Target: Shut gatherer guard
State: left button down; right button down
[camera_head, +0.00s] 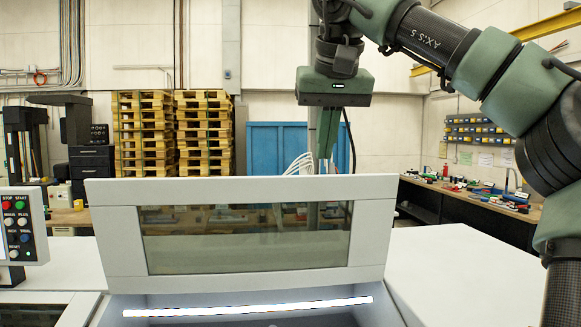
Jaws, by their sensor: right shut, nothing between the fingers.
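The gatherer guard (115,230) is a white frame with a clear window. It stands raised at the middle of the view, tilted up, with a lit opening (240,318) below it. My right gripper (325,155) points down just above the guard's top edge, right of its middle. Its green fingers are together with nothing between them. The fingertips show above the top edge; whether they touch the guard or are behind it I cannot tell. My left gripper is not in view.
A button panel (20,222) stands at the left edge. White machine covers (465,275) lie on the right. Behind are stacked wooden pallets (145,135), a blue container (275,148) and a workbench (470,200). My right arm fills the upper right.

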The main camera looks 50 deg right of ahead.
aim_at(159, 235)
jog(key=i+l, duration=0.95)
jog(key=l, duration=0.25)
